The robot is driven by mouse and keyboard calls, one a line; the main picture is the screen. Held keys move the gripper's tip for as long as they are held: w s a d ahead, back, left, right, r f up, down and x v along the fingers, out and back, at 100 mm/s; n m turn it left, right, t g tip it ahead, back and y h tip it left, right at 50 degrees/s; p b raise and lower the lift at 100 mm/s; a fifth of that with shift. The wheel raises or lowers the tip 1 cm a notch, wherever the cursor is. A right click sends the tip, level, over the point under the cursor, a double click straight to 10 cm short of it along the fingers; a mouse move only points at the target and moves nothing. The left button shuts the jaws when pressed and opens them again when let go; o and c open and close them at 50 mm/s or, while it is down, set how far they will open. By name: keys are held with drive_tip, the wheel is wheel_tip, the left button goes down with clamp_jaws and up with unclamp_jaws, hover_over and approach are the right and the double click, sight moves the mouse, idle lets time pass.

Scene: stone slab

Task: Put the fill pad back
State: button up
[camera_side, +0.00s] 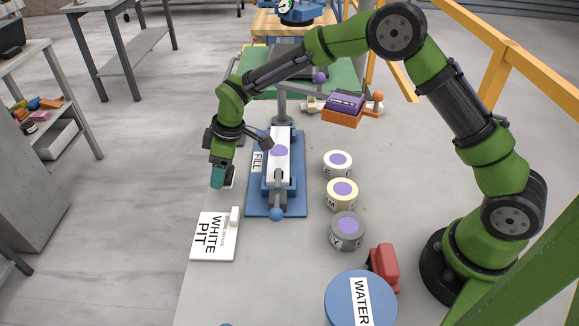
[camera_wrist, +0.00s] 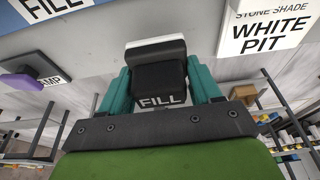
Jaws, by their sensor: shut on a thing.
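My gripper (camera_wrist: 165,88) has teal fingers shut on the fill pad (camera_wrist: 160,78), a black block with a white edge and the word FILL. In the side view my gripper (camera_side: 218,178) is at the slab's left edge, left of the blue board (camera_side: 256,208) labelled FILL. Only a small dark and pale part of the pad (camera_side: 229,177) shows there beside the fingers. I cannot tell whether it touches the surface. A white strip with a purple spot (camera_side: 279,165) lies on the blue board, under a clamp-like frame with a blue knob.
A white card reading WHITE PIT (camera_side: 212,240) lies in front of my gripper, with a small white block on it. Three lidded pots (camera_side: 342,195) stand right of the board.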

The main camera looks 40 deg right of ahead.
drive_tip(key=shift+f, duration=1.3)
drive_tip(key=shift+f, duration=0.1)
drive_tip(key=o, duration=1)
drive_tip(key=s+d+r+m+t, duration=0.1)
drive_tip(key=s+d+r, duration=0.25)
drive_tip(key=r, duration=0.55)
drive_tip(key=s+d+r+m, duration=0.2)
drive_tip(key=s+d+r, duration=0.15)
drive_tip(key=r, duration=0.65)
drive_tip(key=s+d+r+m+t, duration=0.1)
drive_tip(key=s+d+m, duration=0.2)
drive_tip(key=s, duration=0.4)
drive_tip(key=s+d+r+m+t, duration=0.1)
drive_tip(key=s+d+r+m, duration=0.1)
drive_tip(key=s, duration=0.5)
drive_tip(key=s+d+r+m+t, duration=0.1)
drive_tip(key=s+d+m+t, duration=0.1)
drive_tip(key=s+d+m, duration=0.2)
drive_tip(key=shift+s+r+m, duration=0.15)
drive_tip(key=shift+s+m, duration=0.45)
drive_tip(key=shift+s, duration=1.1)
